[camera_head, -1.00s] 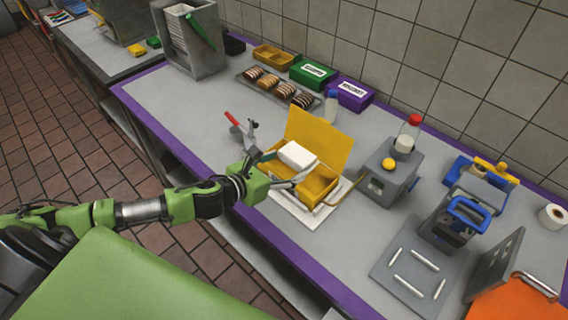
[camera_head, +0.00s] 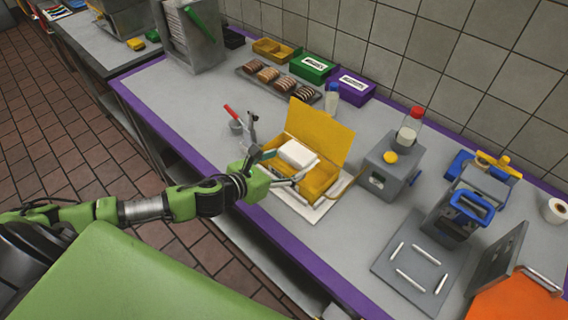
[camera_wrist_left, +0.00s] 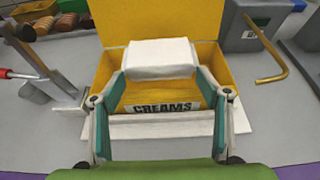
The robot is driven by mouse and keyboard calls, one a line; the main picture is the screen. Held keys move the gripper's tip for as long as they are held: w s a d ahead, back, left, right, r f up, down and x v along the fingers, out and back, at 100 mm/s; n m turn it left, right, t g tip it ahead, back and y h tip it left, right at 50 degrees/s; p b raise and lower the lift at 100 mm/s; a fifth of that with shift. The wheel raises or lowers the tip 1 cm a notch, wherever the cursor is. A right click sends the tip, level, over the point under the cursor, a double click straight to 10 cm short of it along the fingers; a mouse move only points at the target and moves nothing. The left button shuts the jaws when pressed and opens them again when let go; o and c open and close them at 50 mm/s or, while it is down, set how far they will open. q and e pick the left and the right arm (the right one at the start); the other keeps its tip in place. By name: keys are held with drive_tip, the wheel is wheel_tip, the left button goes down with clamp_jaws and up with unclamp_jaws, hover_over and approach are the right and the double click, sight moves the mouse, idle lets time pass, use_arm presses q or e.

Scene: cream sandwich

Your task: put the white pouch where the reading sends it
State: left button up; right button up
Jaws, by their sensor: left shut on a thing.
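The white pouch (camera_head: 297,154) is held by my left gripper (camera_head: 284,168) above the open yellow box. In the left wrist view the pouch (camera_wrist_left: 160,57) sits between the two fingertips of the gripper (camera_wrist_left: 160,72). The yellow box (camera_head: 317,184) has its lid (camera_head: 320,130) raised at the back. A label reading CREAMS (camera_wrist_left: 167,107) shows on it in the left wrist view. The pouch hides part of the box's inside. The box stands on a white board (camera_head: 313,211). My right gripper is not in view. No reading is legible on the grey device (camera_head: 386,170).
A green box (camera_head: 311,68), a purple box (camera_head: 350,87) and a small yellow tray (camera_head: 272,50) line the wall. A tray of sandwich pieces (camera_head: 264,85) lies before them. A red-handled tool (camera_head: 233,114) stands left.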

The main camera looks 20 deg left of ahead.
use_arm(q)
drive_tip(key=o, duration=1.3)
drive_tip(key=shift+v, duration=6)
